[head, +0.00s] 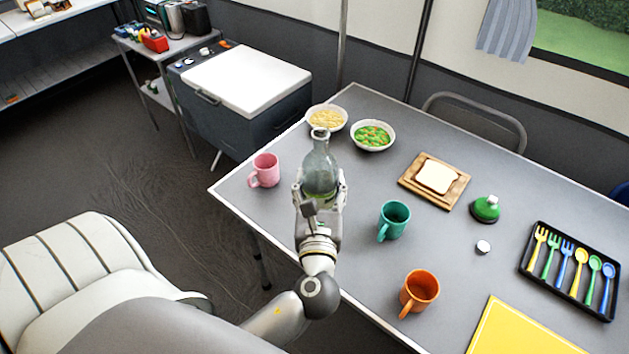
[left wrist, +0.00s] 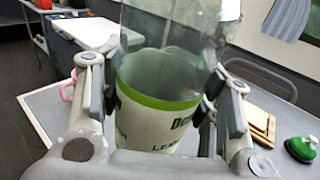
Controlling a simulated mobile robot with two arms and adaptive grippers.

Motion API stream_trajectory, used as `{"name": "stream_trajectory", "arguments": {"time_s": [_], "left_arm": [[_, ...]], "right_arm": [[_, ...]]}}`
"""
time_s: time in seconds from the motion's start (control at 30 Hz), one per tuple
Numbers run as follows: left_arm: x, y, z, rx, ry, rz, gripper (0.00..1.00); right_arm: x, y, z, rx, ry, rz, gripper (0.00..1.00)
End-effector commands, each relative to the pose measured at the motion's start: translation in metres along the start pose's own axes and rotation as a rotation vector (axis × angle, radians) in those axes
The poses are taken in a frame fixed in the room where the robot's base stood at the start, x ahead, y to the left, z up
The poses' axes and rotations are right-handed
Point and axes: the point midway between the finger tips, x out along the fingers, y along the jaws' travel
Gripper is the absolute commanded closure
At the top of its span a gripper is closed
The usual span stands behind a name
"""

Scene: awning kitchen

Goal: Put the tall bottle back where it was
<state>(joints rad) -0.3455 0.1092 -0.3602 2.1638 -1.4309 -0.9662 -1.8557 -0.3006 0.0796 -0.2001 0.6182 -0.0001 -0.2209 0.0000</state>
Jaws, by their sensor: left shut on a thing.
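The tall bottle (head: 320,168) is clear glass with a narrow neck and a green-edged label, and it stands upright in my left gripper (head: 320,192) over the left part of the grey table (head: 262,205). In the left wrist view the bottle's label (left wrist: 160,105) fills the space between the fingers of my left gripper (left wrist: 160,100), which is shut on it. The bottle's base is hidden by the gripper, so I cannot tell whether it touches the table. My right gripper is not in view.
Near the bottle are a pink mug (head: 265,170), a pasta bowl (head: 326,117), a green-and-orange food bowl (head: 372,135) and a teal mug (head: 394,220). Farther right are a bread board (head: 412,182), a green-domed object (head: 485,209), an orange mug (head: 419,290) and a cutlery tray (head: 524,268).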

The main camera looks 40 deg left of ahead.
Motion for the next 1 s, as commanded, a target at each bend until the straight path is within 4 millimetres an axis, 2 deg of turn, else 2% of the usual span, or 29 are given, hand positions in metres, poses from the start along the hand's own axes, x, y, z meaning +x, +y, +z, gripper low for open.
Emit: {"name": "stream_trajectory", "arguments": {"time_s": [0.03,0.2,0.4,0.77,0.9,1.0], "left_arm": [[0.013,0.001,-0.003,0.002,-0.005,0.001,0.73],[0.053,0.004,-0.021,0.002,-0.004,0.000,0.73],[0.081,0.005,-0.058,0.002,-0.001,-0.001,0.73],[0.103,0.007,-0.084,-0.001,-0.001,-0.001,0.73],[0.102,0.006,-0.105,0.001,0.001,-0.002,0.73],[0.102,0.006,-0.112,0.000,0.000,-0.002,0.73]], "right_arm": [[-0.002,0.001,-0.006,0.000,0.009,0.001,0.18],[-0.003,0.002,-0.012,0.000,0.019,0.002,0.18],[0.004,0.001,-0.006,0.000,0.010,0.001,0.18],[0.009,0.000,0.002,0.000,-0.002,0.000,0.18],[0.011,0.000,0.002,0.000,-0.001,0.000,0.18],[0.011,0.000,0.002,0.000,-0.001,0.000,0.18]]}}
